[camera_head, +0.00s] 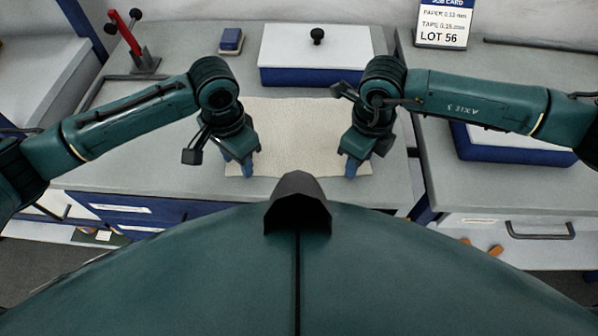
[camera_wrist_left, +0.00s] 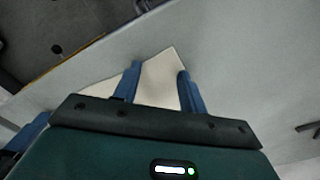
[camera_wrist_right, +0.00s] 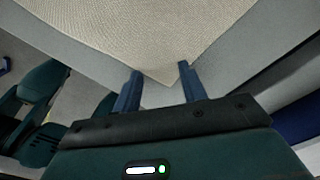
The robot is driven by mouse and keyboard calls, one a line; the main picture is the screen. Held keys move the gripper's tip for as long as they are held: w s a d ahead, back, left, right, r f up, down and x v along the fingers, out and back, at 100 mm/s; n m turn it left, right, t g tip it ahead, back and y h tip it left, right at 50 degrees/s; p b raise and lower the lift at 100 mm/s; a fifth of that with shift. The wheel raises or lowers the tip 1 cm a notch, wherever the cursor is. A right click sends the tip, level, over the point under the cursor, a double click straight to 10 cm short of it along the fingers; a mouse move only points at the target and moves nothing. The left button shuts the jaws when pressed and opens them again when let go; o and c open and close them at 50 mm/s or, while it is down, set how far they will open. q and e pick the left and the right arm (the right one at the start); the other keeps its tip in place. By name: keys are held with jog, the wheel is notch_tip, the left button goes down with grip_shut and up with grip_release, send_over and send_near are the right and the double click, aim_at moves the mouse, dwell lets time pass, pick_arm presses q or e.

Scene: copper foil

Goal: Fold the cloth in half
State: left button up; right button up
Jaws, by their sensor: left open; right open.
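A cream, textured cloth (camera_head: 295,140) lies flat and spread out on the grey worktop. My left gripper (camera_head: 245,170) is over its near left corner, pointing down. In the left wrist view, a corner of the cloth (camera_wrist_left: 158,82) lies between the two open blue fingers (camera_wrist_left: 157,72). My right gripper (camera_head: 351,172) is over the near right corner. In the right wrist view, the cloth (camera_wrist_right: 160,30) reaches to a corner between the open fingers (camera_wrist_right: 160,68). I cannot tell whether the fingers touch the cloth. My arms hide parts of its side edges.
A white-topped blue box (camera_head: 315,55) with a black knob stands behind the cloth. A small blue block (camera_head: 231,41) and a red clamp-like tool (camera_head: 130,40) are at the back left. A job card (camera_head: 444,22) stands at the back right. The worktop left of the cloth is clear.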

pick_arm(q)
jog(key=shift+f, duration=0.1)
pick_arm(e)
jog(key=shift+f, duration=0.1)
pick_arm(q)
grip_shut()
pick_arm(e)
jog(key=shift+f, duration=0.1)
grip_shut()
dwell(0.8)
